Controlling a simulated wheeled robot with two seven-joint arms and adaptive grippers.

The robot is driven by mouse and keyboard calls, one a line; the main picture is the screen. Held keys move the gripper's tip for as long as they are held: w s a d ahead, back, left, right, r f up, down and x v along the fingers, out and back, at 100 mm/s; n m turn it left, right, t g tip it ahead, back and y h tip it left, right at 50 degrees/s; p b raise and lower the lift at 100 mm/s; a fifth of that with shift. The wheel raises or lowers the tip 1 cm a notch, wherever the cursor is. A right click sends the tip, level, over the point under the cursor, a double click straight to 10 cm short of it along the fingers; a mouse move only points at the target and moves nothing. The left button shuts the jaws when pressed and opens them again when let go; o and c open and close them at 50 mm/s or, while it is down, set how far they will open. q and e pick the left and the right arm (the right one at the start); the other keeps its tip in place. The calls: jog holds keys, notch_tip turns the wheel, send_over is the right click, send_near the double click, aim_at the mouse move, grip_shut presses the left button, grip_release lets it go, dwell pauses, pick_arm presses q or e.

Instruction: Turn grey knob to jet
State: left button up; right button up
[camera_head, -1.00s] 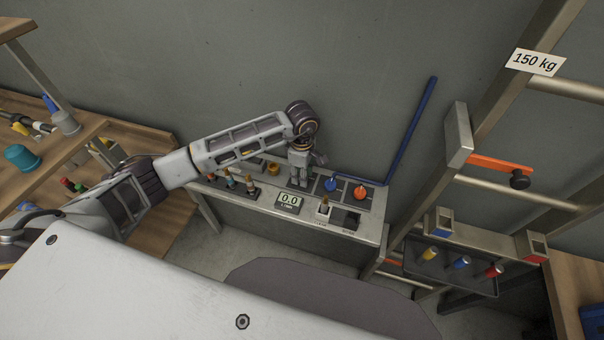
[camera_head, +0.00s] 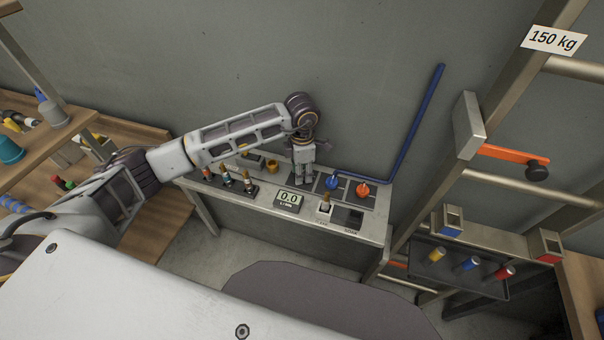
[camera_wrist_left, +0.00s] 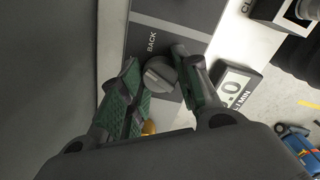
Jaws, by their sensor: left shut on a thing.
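The grey knob (camera_wrist_left: 160,74) shows in the left wrist view on a dark panel strip, beside the printed word BACK. My left gripper (camera_wrist_left: 158,88) has its green-padded fingers on either side of the knob and is shut on it. In the head view my left gripper (camera_head: 304,178) points down onto the control bench (camera_head: 262,209) and hides the knob there. A display (camera_head: 289,198) in front of it reads 0.0. I cannot read the other marks around the knob. My right gripper is not in view.
A blue knob (camera_head: 333,184) and an orange-red knob (camera_head: 363,189) sit just right of my gripper. A toggle switch (camera_head: 325,203) stands near the front edge, and several coloured nozzles (camera_head: 226,178) stand at left. A metal rack (camera_head: 480,120) rises at right.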

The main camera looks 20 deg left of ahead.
pick_arm(q)
jog(key=n+b, duration=0.1)
jog(key=n, duration=0.2)
jog(key=shift+n+b, duration=0.4)
jog(key=shift+n, duration=0.4)
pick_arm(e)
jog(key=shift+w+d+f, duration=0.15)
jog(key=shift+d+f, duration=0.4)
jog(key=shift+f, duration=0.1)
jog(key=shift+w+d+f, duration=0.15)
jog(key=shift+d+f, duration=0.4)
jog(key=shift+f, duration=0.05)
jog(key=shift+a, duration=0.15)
pick_arm(q)
jog(key=o, duration=1.1)
jog(key=shift+c, duration=0.2)
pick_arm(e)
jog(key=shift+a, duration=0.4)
pick_arm(q)
jog(key=shift+r, duration=0.1)
